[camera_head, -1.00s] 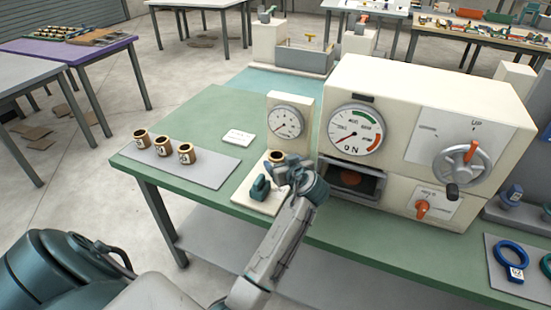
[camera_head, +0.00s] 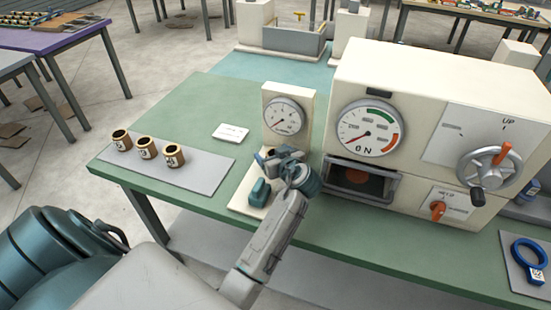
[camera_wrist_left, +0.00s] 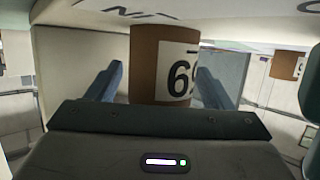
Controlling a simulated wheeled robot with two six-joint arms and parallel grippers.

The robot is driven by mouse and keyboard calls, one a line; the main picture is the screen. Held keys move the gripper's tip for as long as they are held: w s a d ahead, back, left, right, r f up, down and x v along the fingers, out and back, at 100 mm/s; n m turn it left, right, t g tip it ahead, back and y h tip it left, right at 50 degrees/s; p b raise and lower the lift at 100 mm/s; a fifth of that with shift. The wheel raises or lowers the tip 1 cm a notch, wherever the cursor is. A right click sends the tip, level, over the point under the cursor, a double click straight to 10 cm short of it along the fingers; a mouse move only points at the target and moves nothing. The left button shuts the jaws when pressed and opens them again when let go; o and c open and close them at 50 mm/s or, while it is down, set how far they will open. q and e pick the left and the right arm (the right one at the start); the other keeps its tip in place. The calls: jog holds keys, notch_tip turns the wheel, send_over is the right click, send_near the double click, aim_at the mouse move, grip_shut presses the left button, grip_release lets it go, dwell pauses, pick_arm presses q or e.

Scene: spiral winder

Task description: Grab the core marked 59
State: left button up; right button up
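Three brown cores with white labels stand in a row on a grey mat: left core (camera_head: 121,141), middle core (camera_head: 147,148), right core (camera_head: 174,157). Their numbers are too small to read surely. Another core (camera_head: 262,159) is on the base of the small gauge stand, partly hidden by my left gripper (camera_head: 282,162). In the left wrist view a brown core (camera_wrist_left: 150,65) is between the open fingers of my left gripper (camera_wrist_left: 160,85). Its label shows a 6-shaped digit and part of a second; the picture may be inverted. My right gripper is out of view.
The gauge stand (camera_head: 284,93) rises behind the gripper, with a teal block (camera_head: 258,192) on its base. The big cream machine (camera_head: 430,80) is close on the right. A white card (camera_head: 230,132) lies on the green table (camera_head: 200,105). A blue ring (camera_head: 530,252) lies far right.

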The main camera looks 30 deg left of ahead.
pick_arm(q)
jog(key=shift+s, duration=0.1)
jog(key=c, duration=0.7)
jog(key=shift+c, duration=1.3)
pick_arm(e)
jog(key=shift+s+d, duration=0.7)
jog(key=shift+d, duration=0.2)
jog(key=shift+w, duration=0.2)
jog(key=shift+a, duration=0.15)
